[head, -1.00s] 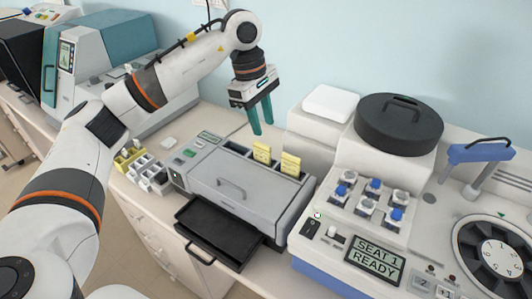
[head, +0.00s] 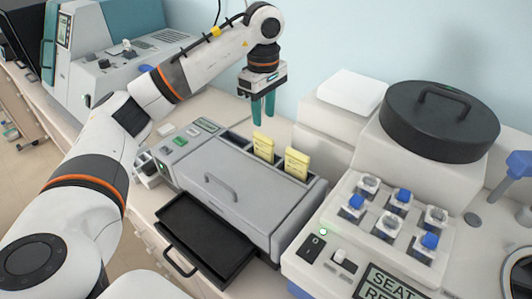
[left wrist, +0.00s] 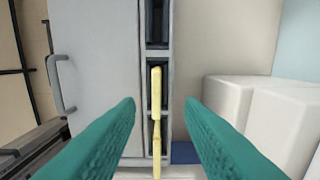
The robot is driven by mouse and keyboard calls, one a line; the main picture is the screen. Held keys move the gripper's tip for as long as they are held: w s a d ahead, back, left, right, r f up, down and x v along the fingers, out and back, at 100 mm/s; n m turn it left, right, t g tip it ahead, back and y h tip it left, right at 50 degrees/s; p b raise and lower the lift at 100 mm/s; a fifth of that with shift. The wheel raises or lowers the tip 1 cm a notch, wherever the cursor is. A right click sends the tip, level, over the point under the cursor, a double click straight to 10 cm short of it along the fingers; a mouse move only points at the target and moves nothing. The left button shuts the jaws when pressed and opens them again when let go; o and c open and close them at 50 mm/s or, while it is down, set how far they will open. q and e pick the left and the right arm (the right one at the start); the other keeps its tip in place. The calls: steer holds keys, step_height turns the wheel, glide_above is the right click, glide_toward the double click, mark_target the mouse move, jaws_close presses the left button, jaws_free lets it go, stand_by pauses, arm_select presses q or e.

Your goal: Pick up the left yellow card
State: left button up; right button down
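The left yellow card (head: 263,147) stands upright in a slot along the back of a grey machine. A second, right yellow card (head: 297,163) stands beside it. My left gripper (head: 263,117) is open and empty, fingers pointing down, behind and above the left card in the head view. In the left wrist view, its teal fingers (left wrist: 160,105) are spread on either side of the card row, with nothing between the tips. The upper card (left wrist: 154,92) appears to be the left one; the other card (left wrist: 156,146) shows below it. My right gripper is not in view.
The grey machine (head: 222,190) has a handle on its lid and a black tray (head: 205,238) pulled out in front. A white machine with a round black lid (head: 440,118) and blue-topped knobs stands at right. An empty slot (left wrist: 156,22) lies above the cards in the wrist view.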

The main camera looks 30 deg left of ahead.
mark_target(263, 135)
arm_select(q)
steer(key=shift+s+f, duration=0.2)
steer(key=shift+f, duration=0.6)
steer(key=shift+s+f, duration=0.15)
steer(key=shift+f, duration=0.2)
steer(key=shift+f+p, duration=0.3)
steer(key=shift+f, duration=0.15)
steer(key=shift+f+p, duration=0.3)
steer(key=shift+f, duration=0.25)
step_height(263, 135, down, 4)
steer(key=shift+d+r+p, duration=0.15)
steer(key=shift+r+p, duration=0.1)
steer(key=shift+p, duration=0.7)
steer(key=shift+f, duration=0.6)
jaws_close()
